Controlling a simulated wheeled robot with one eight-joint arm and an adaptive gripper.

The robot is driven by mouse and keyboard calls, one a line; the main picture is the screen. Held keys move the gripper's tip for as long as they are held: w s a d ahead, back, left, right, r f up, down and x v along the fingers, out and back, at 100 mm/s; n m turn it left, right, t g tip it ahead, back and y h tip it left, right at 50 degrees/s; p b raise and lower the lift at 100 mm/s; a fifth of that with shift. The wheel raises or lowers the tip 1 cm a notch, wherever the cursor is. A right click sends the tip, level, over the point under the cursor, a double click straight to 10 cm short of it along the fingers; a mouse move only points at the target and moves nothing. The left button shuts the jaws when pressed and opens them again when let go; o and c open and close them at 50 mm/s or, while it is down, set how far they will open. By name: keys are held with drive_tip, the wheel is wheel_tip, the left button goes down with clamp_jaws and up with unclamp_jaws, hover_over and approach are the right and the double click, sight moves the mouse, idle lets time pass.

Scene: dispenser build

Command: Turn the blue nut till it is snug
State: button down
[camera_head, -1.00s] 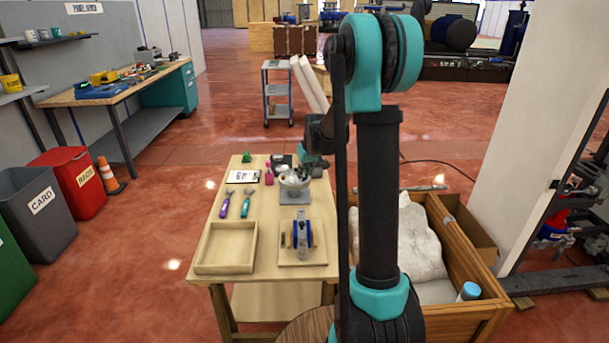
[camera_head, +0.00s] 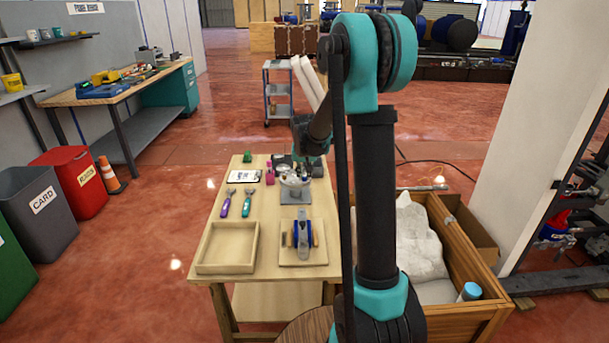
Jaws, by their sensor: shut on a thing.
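My gripper (camera_head: 298,178) is small and dark at the far end of the table, above a pale metal bowl-like part. That part is on a grey plate (camera_head: 297,196). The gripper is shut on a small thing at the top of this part. Its place fits the blue nut, but my wrist and fingers hide it and no blue shows there. How far it is threaded cannot be seen. Nearer, a grey and blue wheeled assembly with wooden discs (camera_head: 302,237) stands on a light wooden board (camera_head: 303,258), apart from my gripper.
An empty wooden tray (camera_head: 228,265) is at the front left of the table. A wooden crate (camera_head: 470,295) stands at the right.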

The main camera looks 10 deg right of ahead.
drive_tip(key=c, duration=1.5)
unclamp_jaws()
drive_tip(key=v, duration=1.2)
drive_tip(key=shift+w, duration=0.1)
drive_tip(key=s+f, duration=0.5)
drive_tip(key=s, duration=0.5)
drive_tip(key=s+d+f+n, duration=0.1)
drive_tip(key=s+f, duration=0.4)
drive_tip(key=s, duration=0.6)
drive_tip(key=s+d+f+n, duration=0.1)
drive_tip(key=s+f, duration=0.3)
drive_tip(key=s, duration=0.6)
drive_tip(key=shift+s+d+f+y, duration=0.25)
drive_tip(key=shift+s+f+y, duration=0.1)
drive_tip(key=shift+f+y, duration=0.05)
